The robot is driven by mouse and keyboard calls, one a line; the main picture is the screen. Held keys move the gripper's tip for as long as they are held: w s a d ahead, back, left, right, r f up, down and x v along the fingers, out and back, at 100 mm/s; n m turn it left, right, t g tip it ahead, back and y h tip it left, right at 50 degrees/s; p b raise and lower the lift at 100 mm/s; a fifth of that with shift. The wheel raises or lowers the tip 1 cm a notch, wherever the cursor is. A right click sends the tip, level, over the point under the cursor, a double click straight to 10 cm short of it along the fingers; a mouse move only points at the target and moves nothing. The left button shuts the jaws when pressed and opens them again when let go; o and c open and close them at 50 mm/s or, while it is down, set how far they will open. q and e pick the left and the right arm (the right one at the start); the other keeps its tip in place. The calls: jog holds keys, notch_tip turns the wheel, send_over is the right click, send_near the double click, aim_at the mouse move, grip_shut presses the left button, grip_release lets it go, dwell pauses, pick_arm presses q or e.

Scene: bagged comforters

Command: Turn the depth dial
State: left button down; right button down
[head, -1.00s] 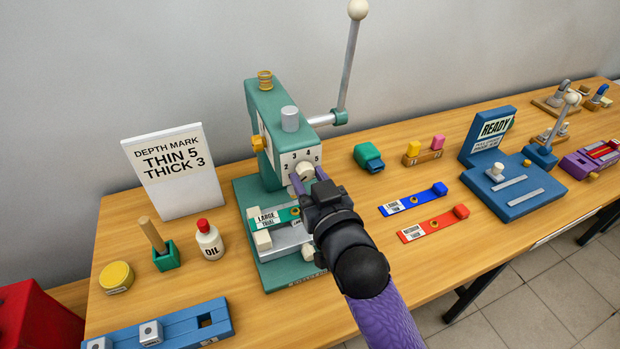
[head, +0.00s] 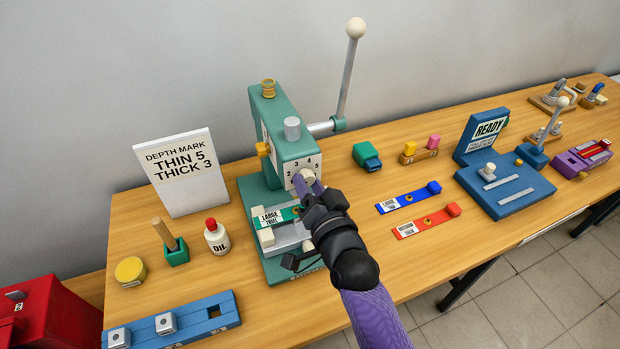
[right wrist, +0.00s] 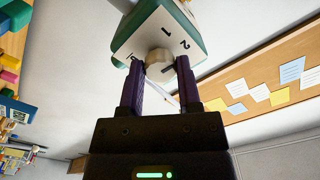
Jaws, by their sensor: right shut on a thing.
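The depth dial (head: 304,178) is a pale knob on the white numbered face (head: 291,168) of a green press (head: 268,115). My right gripper (head: 311,187) is shut on the dial, with its purple fingers on either side of it. In the right wrist view the dial (right wrist: 159,62) sits between the two fingertips (right wrist: 160,72), under the face with digits such as 1 and 2. My gripper hides part of the dial and some numbers in the head view. A sign (head: 180,172) reads "DEPTH MARK THIN 5 THICK 3". My left gripper is not in view.
A green strip labelled "LARGE TRIAL" (head: 270,217) lies in the press. Its lever (head: 346,75) rises at the right. An oil bottle (head: 216,238) stands left of the press. Blue (head: 407,198) and red (head: 426,222) strips and a blue "READY" stand (head: 507,187) lie to the right.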

jog(key=shift+m+p, duration=0.3)
jog(key=shift+m, duration=0.5)
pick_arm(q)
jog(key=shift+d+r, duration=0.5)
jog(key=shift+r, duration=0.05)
pick_arm(e)
jog(key=shift+m, duration=0.4)
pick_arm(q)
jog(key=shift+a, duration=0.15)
pick_arm(e)
jog(key=shift+c, duration=1.4)
grip_release()
pick_arm(q)
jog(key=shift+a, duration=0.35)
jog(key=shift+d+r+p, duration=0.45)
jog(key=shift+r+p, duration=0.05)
jog(key=shift+p, duration=0.1)
pick_arm(e)
jog(key=v, duration=1)
